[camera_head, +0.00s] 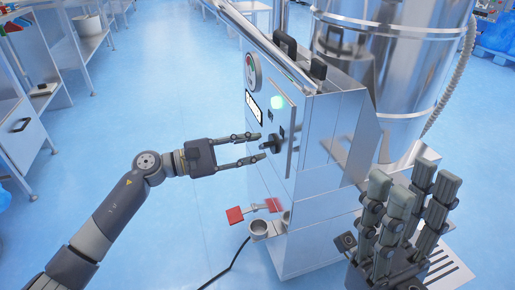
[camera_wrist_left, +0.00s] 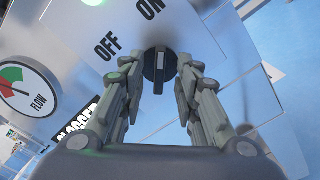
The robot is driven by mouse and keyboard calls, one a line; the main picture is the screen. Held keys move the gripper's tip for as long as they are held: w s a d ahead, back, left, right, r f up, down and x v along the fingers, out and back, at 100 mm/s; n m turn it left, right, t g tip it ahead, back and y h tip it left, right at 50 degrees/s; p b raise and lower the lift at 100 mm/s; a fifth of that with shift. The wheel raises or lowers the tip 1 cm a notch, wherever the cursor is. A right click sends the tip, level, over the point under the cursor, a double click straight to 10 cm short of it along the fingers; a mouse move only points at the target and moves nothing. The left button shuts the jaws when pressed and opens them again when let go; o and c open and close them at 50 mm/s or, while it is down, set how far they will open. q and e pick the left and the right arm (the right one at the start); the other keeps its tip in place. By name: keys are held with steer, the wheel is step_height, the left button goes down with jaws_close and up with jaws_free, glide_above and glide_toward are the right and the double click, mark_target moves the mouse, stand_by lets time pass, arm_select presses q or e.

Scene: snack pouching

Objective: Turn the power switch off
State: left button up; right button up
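The power switch (camera_head: 271,144) is a black rotary knob on the front panel of the steel machine (camera_head: 335,135). In the left wrist view the knob (camera_wrist_left: 158,67) has a raised grip bar, with printed OFF and ON labels beyond it. The bar runs roughly up and down in that view; I cannot tell for sure which label it points to. My left gripper (camera_head: 261,146) is open, with its fingers on either side of the knob and gaps visible in the wrist view (camera_wrist_left: 157,75). My right gripper (camera_head: 412,190) is open and empty, fingers up, at the lower right.
A green lamp (camera_head: 277,102) glows on the panel, near a round flow gauge (camera_head: 253,71). Red paddles (camera_head: 235,215) and a small metal cup (camera_head: 259,227) stick out below. A steel cylinder (camera_head: 400,60) stands behind.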

arm_select(q)
steer(key=shift+x, duration=1)
steer(key=shift+c, duration=0.2)
jaws_close()
